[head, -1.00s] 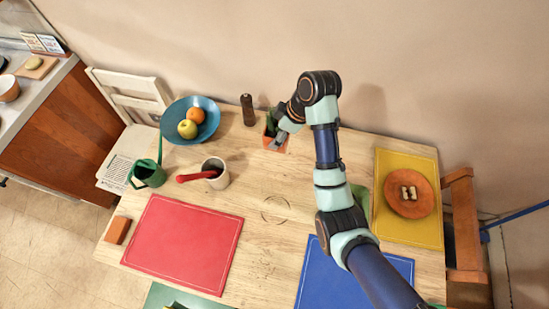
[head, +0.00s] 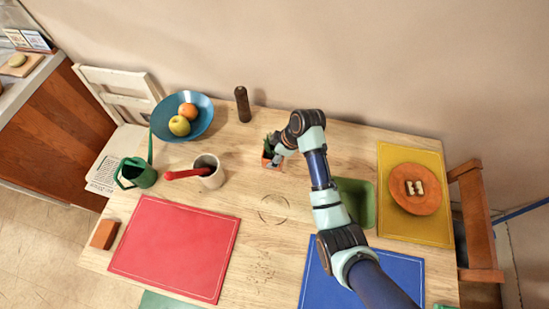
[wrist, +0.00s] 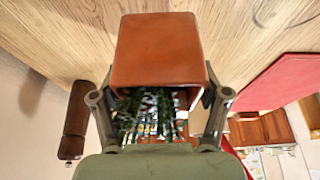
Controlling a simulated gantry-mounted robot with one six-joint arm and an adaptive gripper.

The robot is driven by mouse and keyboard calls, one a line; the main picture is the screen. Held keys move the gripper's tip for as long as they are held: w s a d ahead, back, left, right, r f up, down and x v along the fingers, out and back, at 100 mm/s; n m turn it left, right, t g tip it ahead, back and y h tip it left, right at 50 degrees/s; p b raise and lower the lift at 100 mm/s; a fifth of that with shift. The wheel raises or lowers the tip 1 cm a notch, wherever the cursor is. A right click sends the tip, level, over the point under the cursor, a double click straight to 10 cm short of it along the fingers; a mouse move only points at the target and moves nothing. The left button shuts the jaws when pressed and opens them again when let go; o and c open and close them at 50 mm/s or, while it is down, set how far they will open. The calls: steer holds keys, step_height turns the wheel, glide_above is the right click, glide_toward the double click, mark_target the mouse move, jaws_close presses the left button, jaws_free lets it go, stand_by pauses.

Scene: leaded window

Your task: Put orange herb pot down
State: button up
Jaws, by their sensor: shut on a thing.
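The orange herb pot (head: 268,160) is at the back middle of the wooden table, with green herbs showing at its top. My gripper (head: 277,159) is shut on it from the right side in the head view. In the wrist view the orange pot (wrist: 160,50) sits between the two grey fingers, with its herbs (wrist: 152,115) below it in the picture. The pot looks about upright in the head view. I cannot tell whether its base touches the table. My gripper hides part of the pot in the head view.
A dark pepper mill (head: 242,104) stands behind and left of the pot. A cream mug (head: 208,170), a blue fruit bowl (head: 204,124) and a green watering can (head: 137,174) are to the left. A green tray (head: 358,202) is right. Bare wood lies in front of the pot.

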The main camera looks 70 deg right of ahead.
step_height(320, 180, down, 3)
steer(key=shift+f+b, duration=0.1)
steer(key=shift+b, duration=0.25)
steer(key=o, duration=1.5)
steer(key=p+v, duration=0.3)
steer(key=v, duration=0.9)
steer(key=shift+p, duration=0.35)
